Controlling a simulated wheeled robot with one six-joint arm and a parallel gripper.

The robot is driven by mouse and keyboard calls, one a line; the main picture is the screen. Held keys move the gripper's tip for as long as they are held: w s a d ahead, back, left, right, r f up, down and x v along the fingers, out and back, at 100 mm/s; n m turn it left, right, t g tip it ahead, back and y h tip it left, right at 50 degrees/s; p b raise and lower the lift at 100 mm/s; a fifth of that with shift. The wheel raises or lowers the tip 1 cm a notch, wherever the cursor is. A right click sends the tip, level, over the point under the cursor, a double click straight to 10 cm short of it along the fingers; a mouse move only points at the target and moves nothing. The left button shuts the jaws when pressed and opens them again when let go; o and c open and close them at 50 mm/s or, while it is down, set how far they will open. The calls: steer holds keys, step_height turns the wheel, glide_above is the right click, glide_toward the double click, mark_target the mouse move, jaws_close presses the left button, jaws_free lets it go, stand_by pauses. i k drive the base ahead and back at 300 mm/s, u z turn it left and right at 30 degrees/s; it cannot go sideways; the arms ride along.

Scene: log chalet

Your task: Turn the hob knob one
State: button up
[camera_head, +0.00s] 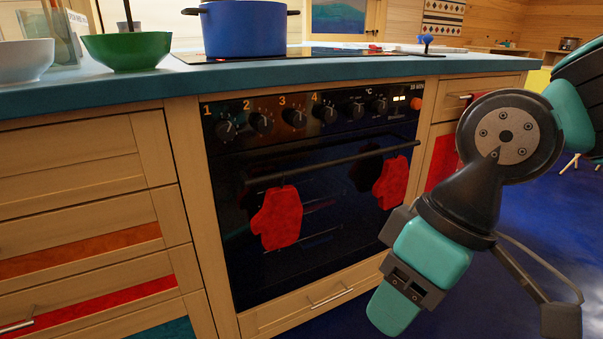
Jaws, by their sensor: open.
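Hob knob one (226,129) is a round black knob at the left end of the oven's dark control panel, below a yellow figure 1. It has a pale pointer mark, whose exact setting is too small to read. My gripper (405,284) is at the lower right, in front of the oven, well below and to the right of knob one and apart from it. It is open, and I see nothing held in it. The finger shapes are hard to make out from this side. Nothing covers knob one.
More black knobs, including knob two (261,122), line the panel to the right. The oven handle (335,161) juts out below, with red mitts (277,217) hanging there. A blue pot (245,28) stands on the hob above. A green bowl (127,51) sits on the counter.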

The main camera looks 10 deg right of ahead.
mark_target(225, 130)
steer(key=z, duration=1.75)
steer(key=i, duration=1.05)
steer(key=u, duration=2.3)
